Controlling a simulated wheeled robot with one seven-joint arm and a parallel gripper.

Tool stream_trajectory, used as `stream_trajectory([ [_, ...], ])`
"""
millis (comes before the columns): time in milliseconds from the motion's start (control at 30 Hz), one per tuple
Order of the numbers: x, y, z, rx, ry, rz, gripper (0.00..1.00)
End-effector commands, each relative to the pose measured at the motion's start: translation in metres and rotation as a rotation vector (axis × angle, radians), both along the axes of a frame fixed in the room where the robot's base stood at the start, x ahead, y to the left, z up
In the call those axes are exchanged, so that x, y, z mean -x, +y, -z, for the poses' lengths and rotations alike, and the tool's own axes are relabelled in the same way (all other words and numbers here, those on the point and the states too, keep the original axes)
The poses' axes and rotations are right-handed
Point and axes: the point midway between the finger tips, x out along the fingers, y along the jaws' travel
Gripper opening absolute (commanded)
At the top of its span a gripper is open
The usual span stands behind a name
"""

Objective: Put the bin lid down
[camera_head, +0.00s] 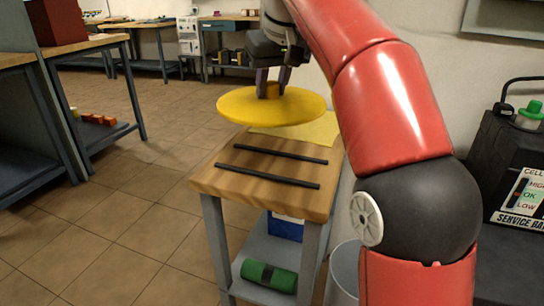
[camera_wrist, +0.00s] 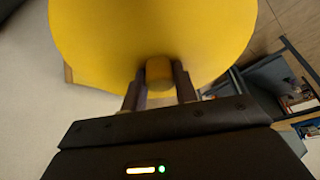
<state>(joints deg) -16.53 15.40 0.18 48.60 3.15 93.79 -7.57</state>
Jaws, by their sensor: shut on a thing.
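The bin lid (camera_head: 295,110) is a round yellow disc with a small knob on top. My gripper (camera_head: 272,90) is shut on the knob and holds the lid roughly level in the air above the far part of a small wooden-topped table (camera_head: 215,180). In the wrist view, my gripper's fingers (camera_wrist: 160,88) stand on either side of the knob, and the lid (camera_wrist: 100,45) fills the upper middle. Two dark parallel strips (camera_head: 265,175) lie across the tabletop. The lid hides part of the table's far end.
A yellow sheet (camera_head: 315,132) lies at the table's far end. A green roll (camera_head: 268,277) and a blue box (camera_head: 286,227) are on the lower shelf. A grey bin (camera_head: 346,268) stands right of the table, partly behind my arm. A black battery unit (camera_head: 490,150) is at right.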

Motion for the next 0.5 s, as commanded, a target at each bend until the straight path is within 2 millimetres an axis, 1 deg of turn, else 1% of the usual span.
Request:
stream_trajectory([
  [33,0.001,0.000,0.023,0.000,0.001,0.000,0.04],
  [200,0.001,0.000,0.064,0.000,0.001,0.000,0.04],
  [300,0.001,0.000,0.080,0.000,0.000,0.001,0.04],
  [500,0.000,0.000,0.095,-0.001,-0.001,0.001,0.04],
])
